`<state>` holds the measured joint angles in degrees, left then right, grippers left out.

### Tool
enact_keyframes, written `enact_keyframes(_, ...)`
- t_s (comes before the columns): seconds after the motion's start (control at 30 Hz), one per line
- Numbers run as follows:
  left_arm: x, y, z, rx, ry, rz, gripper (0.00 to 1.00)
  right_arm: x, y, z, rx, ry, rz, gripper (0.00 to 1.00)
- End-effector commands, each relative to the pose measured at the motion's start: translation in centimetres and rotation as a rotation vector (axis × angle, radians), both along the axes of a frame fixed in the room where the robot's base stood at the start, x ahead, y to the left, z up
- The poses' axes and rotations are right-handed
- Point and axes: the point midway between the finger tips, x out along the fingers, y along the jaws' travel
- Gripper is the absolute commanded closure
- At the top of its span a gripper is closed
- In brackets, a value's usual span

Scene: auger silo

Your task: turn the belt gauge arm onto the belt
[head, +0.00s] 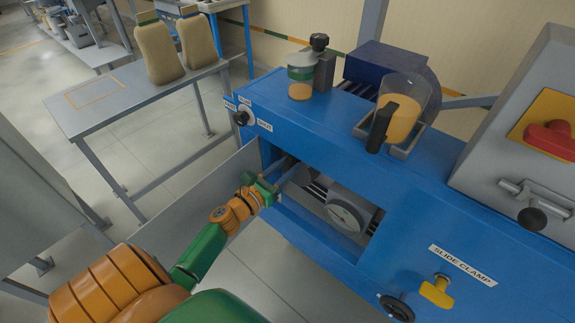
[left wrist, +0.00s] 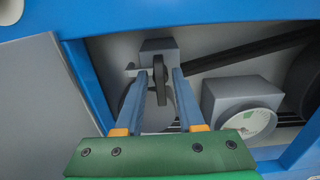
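My left gripper (head: 274,178) reaches into the opening in the front of the blue machine. In the left wrist view its two blue fingers (left wrist: 162,74) are apart, with a narrow dark upright piece (left wrist: 160,84) between them, in front of a grey block (left wrist: 158,48). This piece looks like the gauge arm; I cannot tell whether the fingers touch it. A long dark bar or band (left wrist: 250,47) slants up to the right from near the block. A grey box with a round dial (left wrist: 248,122) sits right of the fingers, also in the head view (head: 345,215). My right gripper is out of view.
A grey panel (head: 205,200) stands open on the left. A yellow slide clamp knob (head: 437,290) is at lower right.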

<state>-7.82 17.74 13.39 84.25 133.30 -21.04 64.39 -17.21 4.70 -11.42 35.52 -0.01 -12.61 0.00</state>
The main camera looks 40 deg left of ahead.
Motion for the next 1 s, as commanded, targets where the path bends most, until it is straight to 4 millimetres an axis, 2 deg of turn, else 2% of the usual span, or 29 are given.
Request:
enact_keyframes(0.03,0.0,0.0,0.0,0.0,0.0,0.0,0.79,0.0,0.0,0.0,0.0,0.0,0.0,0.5)
enact_keyframes(0.1,0.0,0.0,0.0,0.0,0.0,0.0,0.98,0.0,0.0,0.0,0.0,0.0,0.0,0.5)
enact_keyframes(0.13,0.0,0.0,0.0,0.0,0.0,0.0,1.0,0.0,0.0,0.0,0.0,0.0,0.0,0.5)
enact_keyframes(0.57,0.0,0.0,-0.1,0.063,-0.006,0.001,1.0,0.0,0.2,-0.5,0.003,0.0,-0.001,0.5)
enact_keyframes(1.0,0.0,-0.3,-0.3,0.427,-0.036,0.001,1.0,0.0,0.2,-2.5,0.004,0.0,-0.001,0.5)
